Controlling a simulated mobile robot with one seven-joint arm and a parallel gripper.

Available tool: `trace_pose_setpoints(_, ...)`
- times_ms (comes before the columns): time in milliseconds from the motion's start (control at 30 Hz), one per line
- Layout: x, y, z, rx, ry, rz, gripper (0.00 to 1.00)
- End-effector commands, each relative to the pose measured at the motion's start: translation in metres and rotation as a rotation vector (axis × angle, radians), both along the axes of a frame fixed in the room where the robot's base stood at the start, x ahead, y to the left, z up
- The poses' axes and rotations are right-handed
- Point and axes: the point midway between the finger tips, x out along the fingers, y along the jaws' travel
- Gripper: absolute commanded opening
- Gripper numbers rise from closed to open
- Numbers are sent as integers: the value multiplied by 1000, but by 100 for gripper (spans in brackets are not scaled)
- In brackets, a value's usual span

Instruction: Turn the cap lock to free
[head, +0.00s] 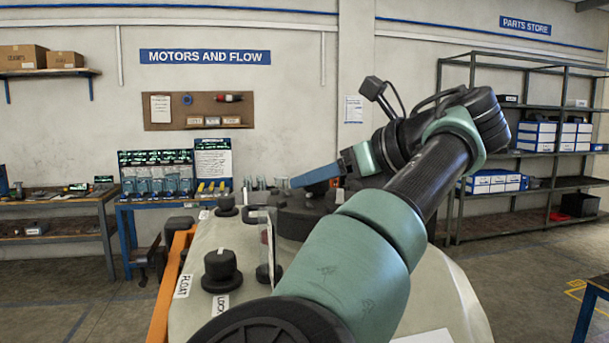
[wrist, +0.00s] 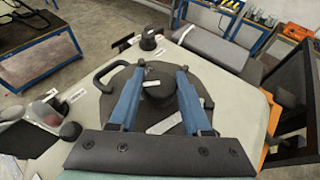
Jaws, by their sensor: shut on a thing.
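A large round black cap (wrist: 113,108) with a curved side handle sits on the pale tank; in the head view the cap (head: 295,222) is partly hidden by my arm. A black knob (wrist: 158,95) with a white mark on top stands at its middle, and I take it for the cap lock. My gripper (wrist: 161,68) is shut on this knob, one blue finger on each side. In the head view my gripper (head: 293,184) reaches over the cap from the right, and the held knob is hidden. A white label strip (wrist: 165,122) lies on the cap; its text is unreadable.
Another black knob (head: 220,271) stands on the tank near the FLOAT (head: 183,286) and LOCK labels. A clear upright part (head: 267,245) stands next to it. An orange frame (head: 172,275) edges the tank. A workbench (head: 125,215) and shelves (head: 535,150) stand behind.

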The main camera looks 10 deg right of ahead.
Motion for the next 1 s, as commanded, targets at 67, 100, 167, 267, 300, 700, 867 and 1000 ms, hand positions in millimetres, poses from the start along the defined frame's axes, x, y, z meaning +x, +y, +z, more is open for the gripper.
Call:
trace_pose_setpoints(67,0,-1,4,2,0,41,0)
trace_pose_setpoints(100,0,0,4,0,0,59,0)
trace_pose_setpoints(167,0,0,3,1,1,82,0)
trace_pose_setpoints(267,0,0,3,0,1,114,0)
trace_pose_setpoints(300,0,0,2,0,0,124,0)
trace_pose_setpoints(700,1,1,0,0,1,162,0)
trace_pose_setpoints(867,1,1,0,1,1,162,0)
trace_pose_setpoints(1000,1,1,-1,1,1,162,57)
